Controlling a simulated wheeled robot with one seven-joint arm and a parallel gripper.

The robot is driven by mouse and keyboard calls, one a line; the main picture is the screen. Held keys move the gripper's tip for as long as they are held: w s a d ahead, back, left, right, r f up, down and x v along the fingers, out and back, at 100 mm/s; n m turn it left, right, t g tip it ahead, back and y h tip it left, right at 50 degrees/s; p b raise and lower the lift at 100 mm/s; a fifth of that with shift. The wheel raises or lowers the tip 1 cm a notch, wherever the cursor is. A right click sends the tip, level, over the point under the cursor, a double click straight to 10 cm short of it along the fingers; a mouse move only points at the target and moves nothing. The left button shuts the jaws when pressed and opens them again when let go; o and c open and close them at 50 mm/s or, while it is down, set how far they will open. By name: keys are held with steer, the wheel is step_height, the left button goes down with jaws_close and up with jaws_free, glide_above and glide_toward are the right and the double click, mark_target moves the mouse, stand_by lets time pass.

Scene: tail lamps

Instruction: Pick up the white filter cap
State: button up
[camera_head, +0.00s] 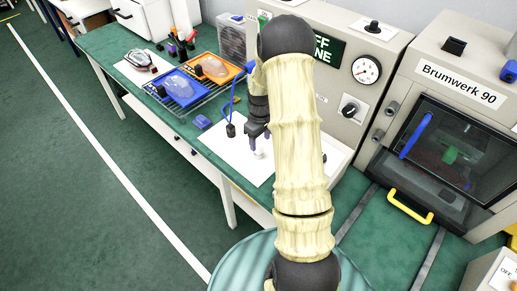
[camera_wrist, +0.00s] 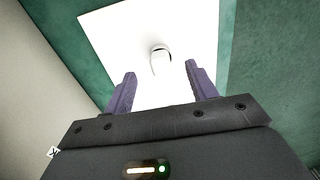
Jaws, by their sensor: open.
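The white filter cap (camera_wrist: 161,62) stands on a white sheet (camera_wrist: 190,25) in the wrist view, just beyond and between my fingertips. My gripper (camera_wrist: 160,78) is open, with its two purple fingers apart and nothing between them that I can see held. In the head view my gripper (camera_head: 256,140) hangs over the white sheet (camera_head: 232,155) on the green table, and the cap (camera_head: 259,155) is a small white shape close below it. My arm hides part of the sheet and the area to its right.
A blue tray (camera_head: 181,102) and an orange tray (camera_head: 236,76) hold clear lamp covers, left of the sheet. A small blue object (camera_head: 203,122) lies near the sheet. A grey panel with a gauge (camera_head: 366,70) and the Brumwerk oven (camera_head: 450,130) stand to the right.

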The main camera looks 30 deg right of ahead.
mark_target(259, 147)
steer(key=shift+f, duration=1)
steer(key=shift+w+f+p, duration=0.2)
steer(key=shift+f+p, duration=0.75)
steer(key=shift+f, duration=1.65)
steer(key=shift+c, duration=0.3)
steer(key=c, duration=1)
